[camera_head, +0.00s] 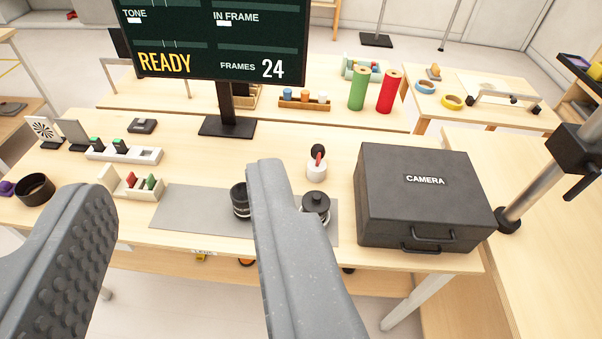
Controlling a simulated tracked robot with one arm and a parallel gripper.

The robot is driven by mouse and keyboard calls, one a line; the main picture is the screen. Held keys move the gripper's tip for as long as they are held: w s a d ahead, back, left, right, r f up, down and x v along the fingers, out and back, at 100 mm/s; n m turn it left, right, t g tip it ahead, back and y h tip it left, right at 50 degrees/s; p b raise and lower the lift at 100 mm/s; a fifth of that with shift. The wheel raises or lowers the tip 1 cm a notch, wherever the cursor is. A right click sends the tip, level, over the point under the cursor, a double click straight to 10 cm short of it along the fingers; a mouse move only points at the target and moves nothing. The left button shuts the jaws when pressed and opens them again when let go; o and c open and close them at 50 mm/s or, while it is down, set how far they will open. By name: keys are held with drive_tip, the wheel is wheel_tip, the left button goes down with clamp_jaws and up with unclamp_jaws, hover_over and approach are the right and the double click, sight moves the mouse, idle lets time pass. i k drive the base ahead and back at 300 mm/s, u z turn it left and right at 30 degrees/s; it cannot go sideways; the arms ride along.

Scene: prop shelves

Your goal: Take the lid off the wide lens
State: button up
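My gripper (180,180) is open and empty, its two grey fingers spread wide over the front of the workbench. A short, wide black lens (316,212) stands on the grey mat (185,210), just right of my right finger, which hides part of it. A black lid with a small knob (316,199) sits on top of it. A narrower black lens (240,200) with a pale ring stands on the mat, left of the right finger and partly hidden by it. The fingers touch neither lens as far as I can see.
A black camera case (425,205) stands right of the mat. A white pot with a red-and-black tool (317,165) is behind the lidded lens. A monitor (215,40) rises at the back. Small racks (135,183) and an open black cylinder (35,189) stand left.

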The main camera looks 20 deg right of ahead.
sight(318, 201)
drive_tip(key=i, duration=0.9)
drive_tip(key=z, duration=0.05)
